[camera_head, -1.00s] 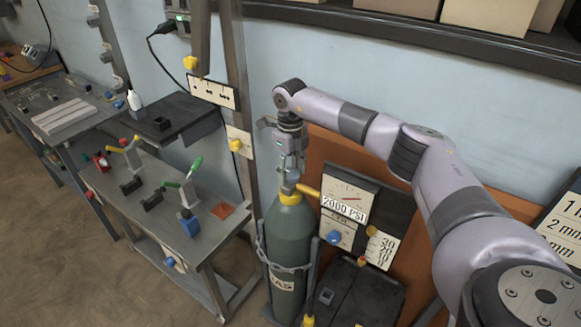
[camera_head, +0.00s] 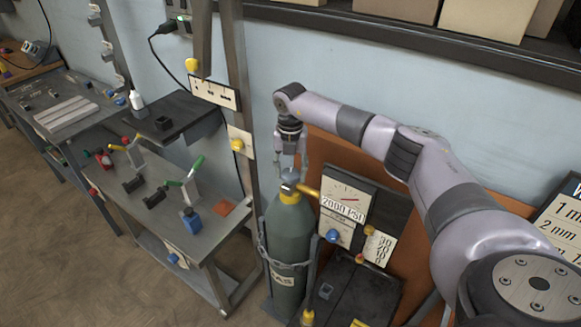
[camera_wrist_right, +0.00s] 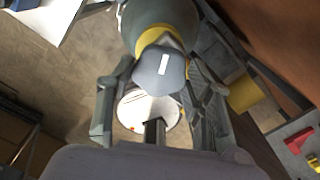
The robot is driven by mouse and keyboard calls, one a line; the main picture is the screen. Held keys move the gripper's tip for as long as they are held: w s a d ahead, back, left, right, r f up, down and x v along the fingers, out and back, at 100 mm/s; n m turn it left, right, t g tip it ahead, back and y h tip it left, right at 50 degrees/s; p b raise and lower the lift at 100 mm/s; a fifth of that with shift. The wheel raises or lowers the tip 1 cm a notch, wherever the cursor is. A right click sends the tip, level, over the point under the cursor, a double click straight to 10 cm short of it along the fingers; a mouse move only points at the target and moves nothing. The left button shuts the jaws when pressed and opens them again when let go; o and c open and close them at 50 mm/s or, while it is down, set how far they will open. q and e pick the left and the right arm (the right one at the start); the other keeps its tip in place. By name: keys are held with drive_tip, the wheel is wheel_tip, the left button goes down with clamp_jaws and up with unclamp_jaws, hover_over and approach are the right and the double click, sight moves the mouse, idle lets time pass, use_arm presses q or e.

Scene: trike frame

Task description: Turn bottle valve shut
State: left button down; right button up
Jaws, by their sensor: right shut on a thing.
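The green gas bottle (camera_head: 287,235) stands upright, with a yellow collar and a grey valve knob (camera_head: 289,187) on top. In the right wrist view the valve knob (camera_wrist_right: 160,68) is blue-grey, with a white stripe across it. My right gripper (camera_head: 290,176) points down onto the knob from above. In the wrist view its fingers (camera_wrist_right: 160,78) lie on both sides of the knob, shut on it; the exact contact is hard to see. My left gripper is not in view.
A panel marked 2000 PSI (camera_head: 344,203) stands right of the bottle, with a blue knob (camera_head: 333,236) below. A chain (camera_head: 284,262) circles the bottle. A metal post (camera_head: 243,120) rises close on the left. A workbench (camera_head: 160,228) with clamps stands further left.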

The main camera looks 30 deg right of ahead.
sight(290, 173)
drive_tip(key=m+p, duration=0.2)
drive_tip(key=m, duration=0.3)
drive_tip(key=shift+r+m, duration=0.1)
drive_tip(key=shift+m, duration=0.3)
idle(0.4)
drive_tip(key=o, duration=1.2)
wheel_tip(290, 173, up, 12)
drive_tip(key=shift+f, duration=0.1)
